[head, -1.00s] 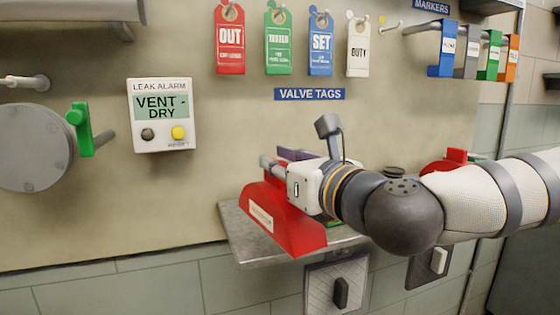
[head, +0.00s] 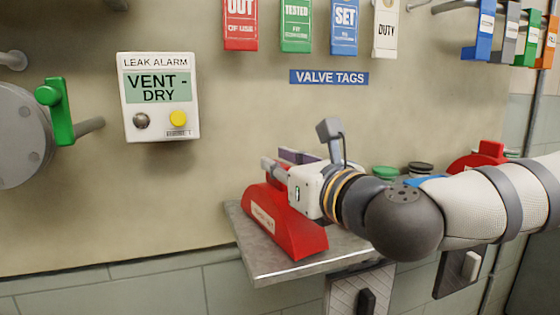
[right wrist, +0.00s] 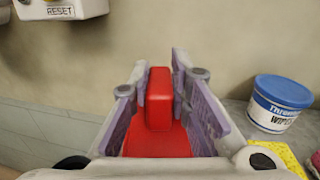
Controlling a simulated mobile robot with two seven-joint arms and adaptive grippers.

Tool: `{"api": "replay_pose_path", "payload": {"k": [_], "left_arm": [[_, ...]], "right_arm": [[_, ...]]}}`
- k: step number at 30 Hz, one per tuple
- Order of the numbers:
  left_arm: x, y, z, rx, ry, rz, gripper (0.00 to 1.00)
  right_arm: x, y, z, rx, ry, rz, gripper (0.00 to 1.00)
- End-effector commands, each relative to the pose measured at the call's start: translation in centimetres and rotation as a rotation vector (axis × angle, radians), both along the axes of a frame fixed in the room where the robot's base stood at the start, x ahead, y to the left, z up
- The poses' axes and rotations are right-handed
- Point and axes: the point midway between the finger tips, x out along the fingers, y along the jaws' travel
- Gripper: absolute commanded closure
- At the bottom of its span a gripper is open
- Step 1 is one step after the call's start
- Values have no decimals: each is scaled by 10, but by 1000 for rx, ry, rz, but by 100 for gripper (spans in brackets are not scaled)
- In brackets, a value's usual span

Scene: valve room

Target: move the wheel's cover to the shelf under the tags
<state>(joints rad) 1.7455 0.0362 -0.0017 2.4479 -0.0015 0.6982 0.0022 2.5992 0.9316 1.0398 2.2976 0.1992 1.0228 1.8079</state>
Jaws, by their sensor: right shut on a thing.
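The red wheel cover (head: 283,222) is at the left end of the grey shelf (head: 285,262), under the valve tags sign (head: 329,78). My right gripper (head: 279,170) is shut on the cover's raised top grip. In the right wrist view the red grip (right wrist: 158,100) stands between the two purple finger pads of the gripper (right wrist: 160,95). The cover looks at or just above the shelf; I cannot tell whether it touches. My left gripper is not in view.
A blue-and-white wipes tub (right wrist: 278,103) and a yellow sponge (right wrist: 282,158) are right of the gripper. Green and dark lids (head: 385,172) and another red item (head: 478,160) show behind my arm. Tags hang above. A leak alarm box (head: 160,97) is on the wall at left.

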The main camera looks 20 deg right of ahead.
Motion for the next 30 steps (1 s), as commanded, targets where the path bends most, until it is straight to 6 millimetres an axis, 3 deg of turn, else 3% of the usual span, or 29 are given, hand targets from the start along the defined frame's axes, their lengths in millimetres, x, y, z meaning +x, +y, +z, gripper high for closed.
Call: {"api": "replay_pose_path", "payload": {"k": [7,8,11,21,30], "left_arm": [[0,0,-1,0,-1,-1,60],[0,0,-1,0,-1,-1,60],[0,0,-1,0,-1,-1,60],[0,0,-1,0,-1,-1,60],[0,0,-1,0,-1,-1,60]], "right_arm": [[1,0,2,0,-6,0,100],[1,0,2,0,-6,0,80],[1,0,2,0,-6,0,59],[1,0,6,0,-5,-1,59],[1,-1,76,1,-10,-1,59]]}}
